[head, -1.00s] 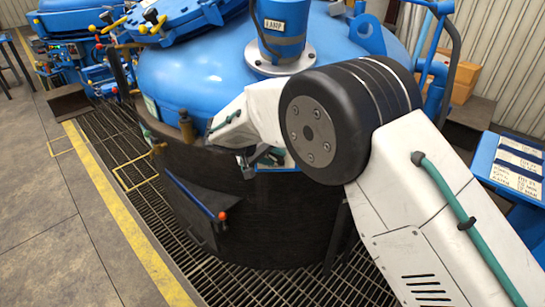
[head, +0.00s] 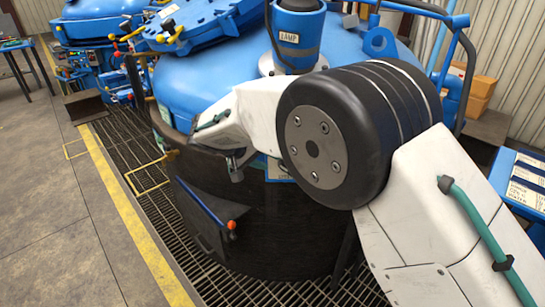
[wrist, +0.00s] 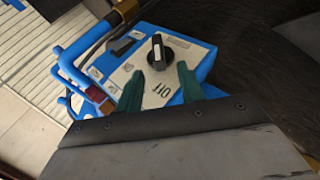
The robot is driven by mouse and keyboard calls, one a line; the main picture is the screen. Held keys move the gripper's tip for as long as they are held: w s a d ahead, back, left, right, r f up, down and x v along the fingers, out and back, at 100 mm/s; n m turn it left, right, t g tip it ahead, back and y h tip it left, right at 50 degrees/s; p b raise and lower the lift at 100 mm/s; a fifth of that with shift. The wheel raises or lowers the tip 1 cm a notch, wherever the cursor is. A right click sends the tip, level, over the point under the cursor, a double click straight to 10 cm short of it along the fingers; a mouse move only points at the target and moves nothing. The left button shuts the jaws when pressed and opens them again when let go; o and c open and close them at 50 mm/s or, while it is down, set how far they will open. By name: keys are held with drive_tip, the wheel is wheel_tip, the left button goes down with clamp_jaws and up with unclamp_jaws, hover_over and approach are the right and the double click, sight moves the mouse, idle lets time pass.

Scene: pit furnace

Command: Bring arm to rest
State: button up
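My gripper (wrist: 160,73) shows its two green fingers in the wrist view. They stand apart with a gap between them, and nothing is held. Beyond them is a blue control box (wrist: 200,62) with a pale panel, a black round knob (wrist: 160,52) and the word OFF. The knob appears just past the fingertips, roughly in line with the gap; I cannot tell the exact distance. In the head view my white arm with its black joint reaches across the furnace (head: 265,225), and the fingers are hidden.
A blue furnace lid (head: 200,75) with a blue cylinder marked LAMP (head: 290,38) is close to my arm. A dark plate with a blue rod (head: 205,205) juts from the furnace side. A blue label stand (head: 525,185) is at right. The floor at left (head: 50,200) is clear.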

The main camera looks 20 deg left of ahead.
drive_tip(key=s+d+f+n+g, duration=0.2)
drive_tip(key=s+d+f, duration=0.1)
drive_tip(key=s+d, duration=0.1)
drive_tip(key=s+d+r+g, duration=0.2)
drive_tip(key=s+d+r, duration=0.15)
drive_tip(key=d, duration=0.65)
drive_tip(key=s+d+r+m+g+y, duration=0.15)
drive_tip(key=d+r, duration=0.35)
drive_tip(key=d, duration=0.5)
drive_tip(key=s+d+r+g, duration=0.3)
drive_tip(key=d+r, duration=0.2)
drive_tip(key=d, duration=0.5)
drive_tip(key=s+d+r+m+t+y, duration=0.1)
drive_tip(key=s+d+r+m+y, duration=0.1)
drive_tip(key=s+d, duration=0.7)
drive_tip(key=s+d+r+m+t+y, duration=0.1)
drive_tip(key=s+d+r+m, duration=0.3)
drive_tip(key=s+d, duration=0.6)
drive_tip(key=d+m+y, duration=0.1)
drive_tip(key=d, duration=0.1)
drive_tip(key=shift+d, duration=0.35)
